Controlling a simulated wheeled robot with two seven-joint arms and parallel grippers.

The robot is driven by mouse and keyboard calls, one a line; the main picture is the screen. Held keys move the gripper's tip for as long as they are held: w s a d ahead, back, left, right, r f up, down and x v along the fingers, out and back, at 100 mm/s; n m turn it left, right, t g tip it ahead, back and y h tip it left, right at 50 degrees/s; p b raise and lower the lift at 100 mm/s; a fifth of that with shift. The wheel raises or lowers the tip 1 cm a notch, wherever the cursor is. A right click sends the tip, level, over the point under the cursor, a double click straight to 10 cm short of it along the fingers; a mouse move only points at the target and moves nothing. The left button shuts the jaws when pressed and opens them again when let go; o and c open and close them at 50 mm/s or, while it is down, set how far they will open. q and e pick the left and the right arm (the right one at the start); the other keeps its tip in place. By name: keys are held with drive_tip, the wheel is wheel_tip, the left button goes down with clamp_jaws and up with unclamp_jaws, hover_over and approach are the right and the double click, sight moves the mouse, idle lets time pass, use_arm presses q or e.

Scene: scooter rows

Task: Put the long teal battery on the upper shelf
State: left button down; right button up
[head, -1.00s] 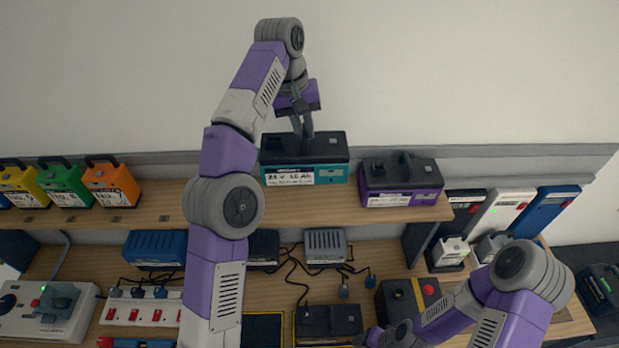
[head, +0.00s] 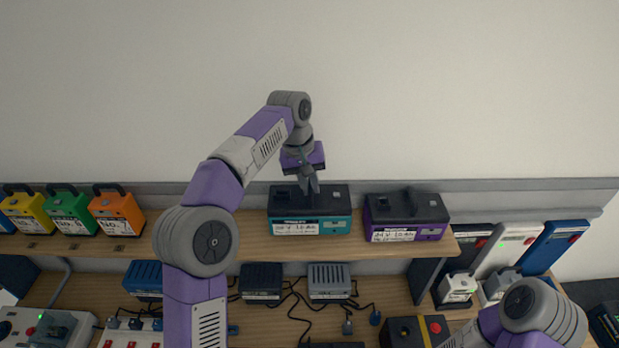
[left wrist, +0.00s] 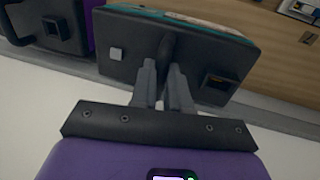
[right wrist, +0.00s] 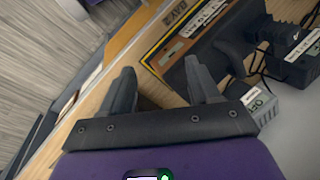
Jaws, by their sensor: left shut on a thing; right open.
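The long teal battery (head: 325,222), with a black top and a white label, is at the upper shelf (head: 175,240), upright, left of the purple battery (head: 405,222). My left gripper (head: 309,190) is above it, shut on its top handle. In the left wrist view the fingers (left wrist: 163,88) close on the handle of the teal battery (left wrist: 125,50). I cannot tell whether its base rests fully on the shelf. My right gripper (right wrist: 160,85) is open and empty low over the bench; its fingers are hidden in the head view.
Yellow, green and orange batteries (head: 117,212) stand at the shelf's left. Chargers (head: 328,282) with cables sit on the lower bench (head: 270,325). White and blue packs (head: 510,250) lean at the right. The shelf between the orange and teal batteries looks clear.

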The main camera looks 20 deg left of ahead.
sight(301, 198)
use_arm(q)
drive_tip(key=shift+f, duration=1.45)
drive_tip(key=c, duration=1.1)
unclamp_jaws()
drive_tip(key=shift+s+f, duration=0.1)
drive_tip(key=shift+f, duration=0.1)
drive_tip(key=shift+r, duration=0.1)
wheel_tip(301, 198, up, 12)
drive_tip(key=a, duration=0.2)
drive_tip(key=shift+s+f, duration=0.25)
drive_tip(key=shift+s, duration=0.05)
drive_tip(key=shift+a, duration=0.1)
